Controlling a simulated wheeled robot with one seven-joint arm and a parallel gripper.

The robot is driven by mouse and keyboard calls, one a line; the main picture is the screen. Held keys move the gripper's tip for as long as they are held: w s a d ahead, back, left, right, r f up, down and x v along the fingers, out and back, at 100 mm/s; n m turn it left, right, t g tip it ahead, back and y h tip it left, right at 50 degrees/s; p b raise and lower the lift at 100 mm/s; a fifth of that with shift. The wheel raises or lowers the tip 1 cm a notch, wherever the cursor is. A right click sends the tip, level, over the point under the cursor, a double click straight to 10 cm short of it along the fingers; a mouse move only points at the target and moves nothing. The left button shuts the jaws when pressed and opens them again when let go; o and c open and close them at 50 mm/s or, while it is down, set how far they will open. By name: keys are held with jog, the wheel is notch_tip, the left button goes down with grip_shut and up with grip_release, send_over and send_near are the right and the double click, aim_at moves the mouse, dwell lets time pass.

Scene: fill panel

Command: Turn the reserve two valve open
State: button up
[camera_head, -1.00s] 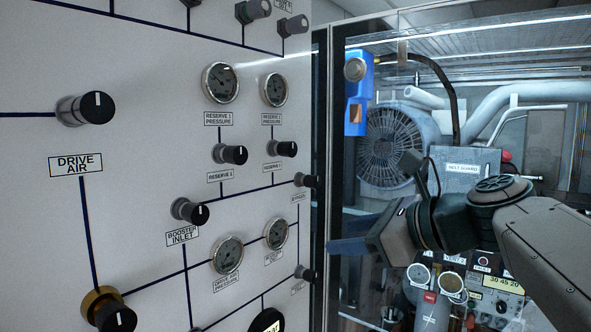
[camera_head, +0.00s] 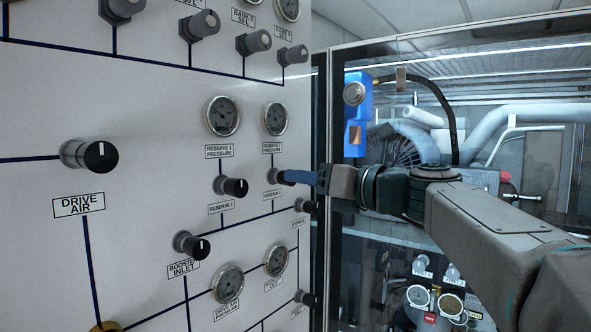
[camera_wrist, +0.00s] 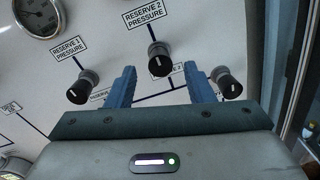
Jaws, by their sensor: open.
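The reserve two valve is a black knob with a white mark on a grey stem (camera_head: 273,176). It sits on the white panel below its pressure gauge, partly hidden by my finger in the head view. In the wrist view the knob (camera_wrist: 159,63) shows under the "RESERVE 2 PRESSURE" label (camera_wrist: 150,16), in the gap between my two blue fingertips. My gripper (camera_head: 292,177) is open and reaches the knob from the right; it also shows in the wrist view (camera_wrist: 159,75). I cannot tell whether either finger touches the knob.
The reserve 1 knob (camera_head: 235,187) is close on the left. The bypass knob (camera_head: 305,206) is just below right, near the panel's edge; it shows right of my fingers in the wrist view (camera_wrist: 230,89). The booster inlet knob (camera_head: 198,248) is lower left.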

jog(key=x, duration=0.3)
jog(key=shift+w+a+p, duration=0.1)
jog(key=shift+a+p, duration=0.1)
jog(key=shift+p, duration=0.15)
jog(key=c, duration=1)
jog(key=shift+f+n+b, duration=0.1)
jog(key=shift+n+b, duration=0.2)
jog(key=shift+b, duration=0.05)
